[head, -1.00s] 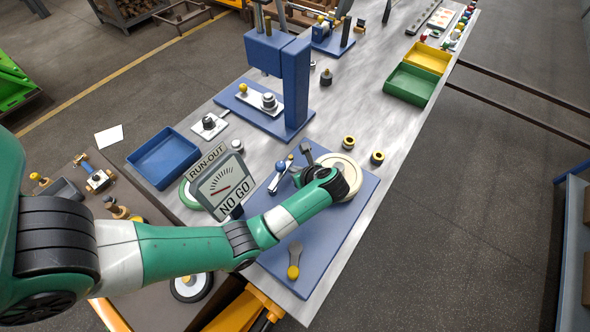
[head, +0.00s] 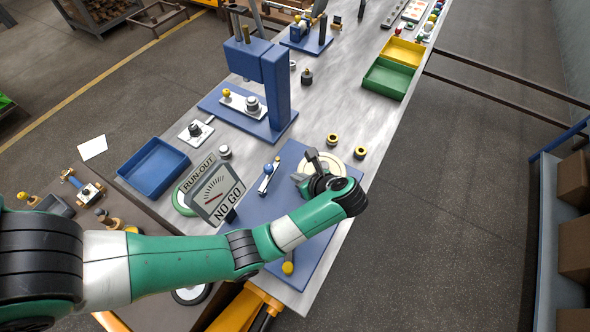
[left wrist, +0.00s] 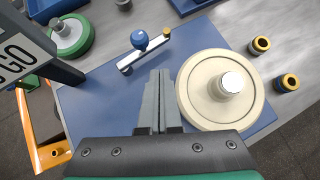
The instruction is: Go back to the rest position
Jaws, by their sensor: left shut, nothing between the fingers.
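My left arm comes in from the left in the head view and reaches over the blue plate (head: 316,245) of the run-out fixture. My left gripper (head: 313,158) is shut and empty above that plate. In the left wrist view its closed fingers (left wrist: 158,95) point between a cream disc (left wrist: 190,104) with a metal hub and a small lever with a blue ball (left wrist: 139,39). The disc lies flat on the plate, beside the fingers. In the head view my arm partly hides the disc (head: 352,168). My right gripper is not in view.
A gauge sign reading RUN-OUT, NO GO (head: 213,193) stands close to my left arm.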

